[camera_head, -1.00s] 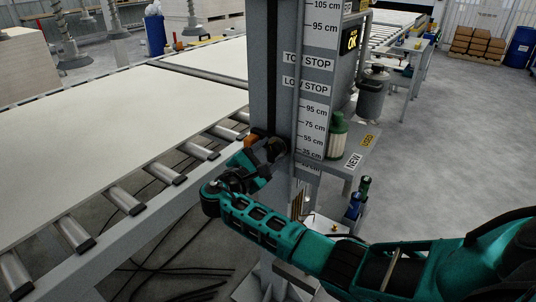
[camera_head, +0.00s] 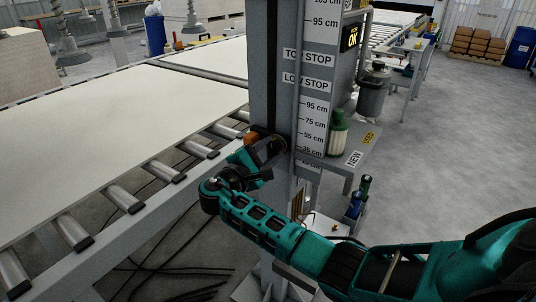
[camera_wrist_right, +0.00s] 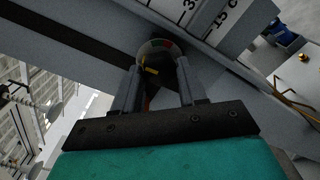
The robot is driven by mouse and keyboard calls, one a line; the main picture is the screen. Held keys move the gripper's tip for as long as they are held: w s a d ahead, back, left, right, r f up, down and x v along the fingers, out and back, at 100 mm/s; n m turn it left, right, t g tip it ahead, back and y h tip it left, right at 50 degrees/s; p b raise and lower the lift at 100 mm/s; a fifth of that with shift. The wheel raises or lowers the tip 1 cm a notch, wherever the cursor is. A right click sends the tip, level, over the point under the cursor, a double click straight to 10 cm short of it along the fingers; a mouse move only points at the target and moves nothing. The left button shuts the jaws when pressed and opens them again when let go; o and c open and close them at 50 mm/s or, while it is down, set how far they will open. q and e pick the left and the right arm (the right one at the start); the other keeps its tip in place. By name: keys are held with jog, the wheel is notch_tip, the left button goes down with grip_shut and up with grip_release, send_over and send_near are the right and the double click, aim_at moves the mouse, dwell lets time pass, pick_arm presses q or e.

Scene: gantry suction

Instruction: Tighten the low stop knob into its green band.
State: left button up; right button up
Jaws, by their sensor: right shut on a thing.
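The low stop knob (camera_wrist_right: 160,68) is dark and round in the right wrist view, with a yellow mark on it. It sits between the two fingers of my right gripper (camera_wrist_right: 158,85), which is shut on it. A pale ring with small coloured patches shows around the knob; the fingers hide part of it, and I cannot tell exactly where the mark stands against the green band. In the head view my right gripper (camera_head: 275,150) is at the grey post (camera_head: 270,60), beside an orange block (camera_head: 252,138), and largely covers the knob. My left gripper is not in view.
The post carries a centimetre scale (camera_head: 314,120) and a LOW STOP label (camera_head: 305,79). A roller conveyor (camera_head: 160,165) with a large pale board (camera_head: 90,125) lies left. A shelf with a green-and-white bottle (camera_head: 338,135) stands right of the post.

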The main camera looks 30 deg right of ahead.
jog(key=m+b, duration=0.2)
jog(key=m, duration=0.1)
jog(key=shift+m, duration=0.6)
jog(key=o, duration=1.1)
jog(key=shift+c, duration=0.2)
jog(key=v, duration=1.3)
jog(key=shift+w+r, duration=0.1)
